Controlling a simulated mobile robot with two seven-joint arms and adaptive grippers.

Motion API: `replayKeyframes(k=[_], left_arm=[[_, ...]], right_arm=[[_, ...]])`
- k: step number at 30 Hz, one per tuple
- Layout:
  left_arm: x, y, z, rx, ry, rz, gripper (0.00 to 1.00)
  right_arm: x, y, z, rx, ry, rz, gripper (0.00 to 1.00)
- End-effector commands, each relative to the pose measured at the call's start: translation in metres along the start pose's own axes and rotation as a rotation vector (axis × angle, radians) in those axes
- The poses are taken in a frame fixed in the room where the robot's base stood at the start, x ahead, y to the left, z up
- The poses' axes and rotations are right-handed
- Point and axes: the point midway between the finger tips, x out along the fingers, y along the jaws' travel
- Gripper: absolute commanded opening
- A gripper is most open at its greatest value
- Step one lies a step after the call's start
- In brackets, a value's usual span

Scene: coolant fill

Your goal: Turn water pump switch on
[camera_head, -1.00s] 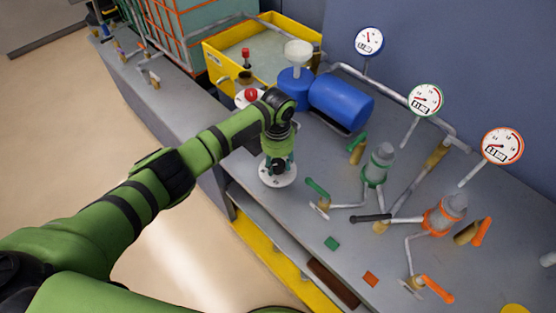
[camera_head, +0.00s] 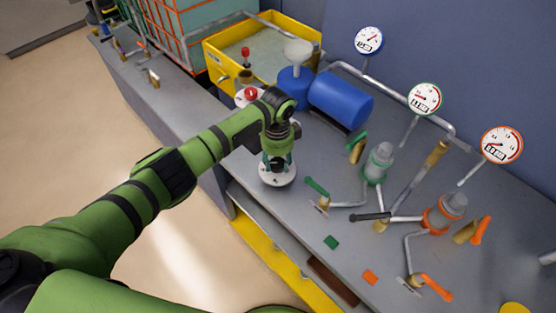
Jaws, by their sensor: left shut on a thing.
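The water pump switch (camera_head: 277,181) appears to be the round white plate on the grey bench, in front of the blue pump (camera_head: 340,102). My left gripper (camera_head: 277,165) points down over the plate's middle. It is shut on the switch's knob, which the fingers mostly hide. A second white round plate with a red button (camera_head: 251,93) sits behind my left wrist, partly covered by the arm. My right gripper is not in view.
A yellow tank (camera_head: 214,64) stands behind. Blue-, green- and orange-rimmed gauges (camera_head: 369,41) (camera_head: 425,99) (camera_head: 502,145) rise along the wall. Pipes, green (camera_head: 317,187) and orange (camera_head: 437,288) valve handles and a black lever (camera_head: 370,217) crowd the right side.

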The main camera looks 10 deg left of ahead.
Motion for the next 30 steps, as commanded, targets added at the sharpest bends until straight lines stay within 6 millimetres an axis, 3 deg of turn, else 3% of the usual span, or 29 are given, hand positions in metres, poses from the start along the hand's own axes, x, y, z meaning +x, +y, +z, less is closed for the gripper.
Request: replayKeyframes(k=[5,6,7,20,30], left_arm=[[0.005,0.003,0.006,-0.002,-0.015,0.011,0.12],[0.005,0.003,0.006,-0.002,-0.015,0.011,0.60],[0.005,0.003,0.005,-0.002,-0.015,0.011,0.68],[-0.005,0.000,0.001,-0.001,-0.002,0.000,0.68],[-0.071,-0.001,0.003,-0.001,-0.004,-0.001,0.68]], right_arm=[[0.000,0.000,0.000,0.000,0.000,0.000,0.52],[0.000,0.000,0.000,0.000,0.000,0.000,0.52],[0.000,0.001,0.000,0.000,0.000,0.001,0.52],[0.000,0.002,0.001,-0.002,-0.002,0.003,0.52],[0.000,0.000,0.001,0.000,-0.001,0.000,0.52]])
